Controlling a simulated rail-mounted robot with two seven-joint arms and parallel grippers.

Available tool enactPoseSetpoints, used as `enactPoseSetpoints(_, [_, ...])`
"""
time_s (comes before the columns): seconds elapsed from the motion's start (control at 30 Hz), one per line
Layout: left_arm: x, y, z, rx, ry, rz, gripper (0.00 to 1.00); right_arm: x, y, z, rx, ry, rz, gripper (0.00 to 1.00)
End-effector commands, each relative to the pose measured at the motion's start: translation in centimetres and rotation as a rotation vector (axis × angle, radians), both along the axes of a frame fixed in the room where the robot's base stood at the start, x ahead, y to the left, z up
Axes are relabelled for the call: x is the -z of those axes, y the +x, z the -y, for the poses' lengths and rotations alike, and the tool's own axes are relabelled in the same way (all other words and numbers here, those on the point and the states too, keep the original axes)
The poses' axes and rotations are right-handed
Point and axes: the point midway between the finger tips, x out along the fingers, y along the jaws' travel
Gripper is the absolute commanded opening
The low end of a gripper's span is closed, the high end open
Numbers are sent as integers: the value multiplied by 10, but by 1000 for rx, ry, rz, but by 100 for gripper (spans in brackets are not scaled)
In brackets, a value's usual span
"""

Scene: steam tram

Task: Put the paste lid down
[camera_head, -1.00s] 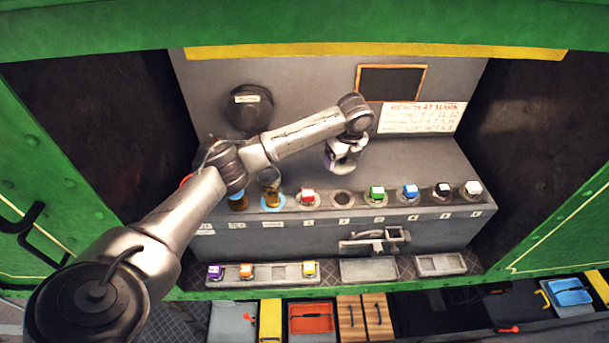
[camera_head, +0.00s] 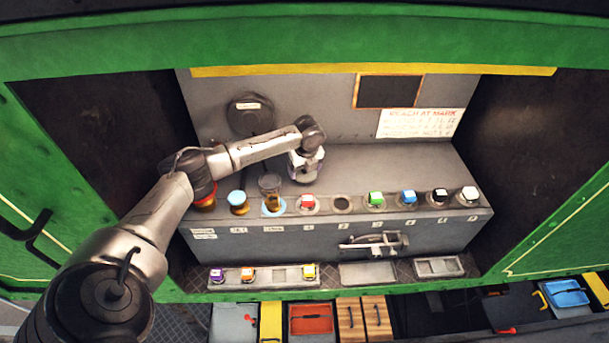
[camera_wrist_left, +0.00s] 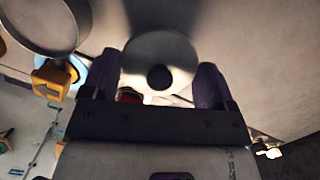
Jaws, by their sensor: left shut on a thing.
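My right gripper is not in view.
A red block (camera_head: 307,201) sits close in front of the gripper. Green (camera_head: 375,198), blue, black and white blocks stand farther right. The counter behind them (camera_head: 400,165) is clear.

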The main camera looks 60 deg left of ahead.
Motion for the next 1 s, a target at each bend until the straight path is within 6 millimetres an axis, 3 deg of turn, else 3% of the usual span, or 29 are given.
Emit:
enactPoseSetpoints(0.3, [34, -1, 0, 1, 0, -2, 59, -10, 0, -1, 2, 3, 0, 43])
enactPoseSetpoints(0.67, [38, 0, 1, 1, 0, -1, 59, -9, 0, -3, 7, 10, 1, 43])
enactPoseSetpoints(0.7, [38, 0, 1, 1, 0, -1, 81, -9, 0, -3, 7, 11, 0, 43])
enactPoseSetpoints(0.9, [38, 0, 1, 1, 1, -1, 100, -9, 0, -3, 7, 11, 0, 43])
enactPoseSetpoints(1.0, [38, 0, 1, 1, 1, -1, 100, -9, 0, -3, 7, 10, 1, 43])
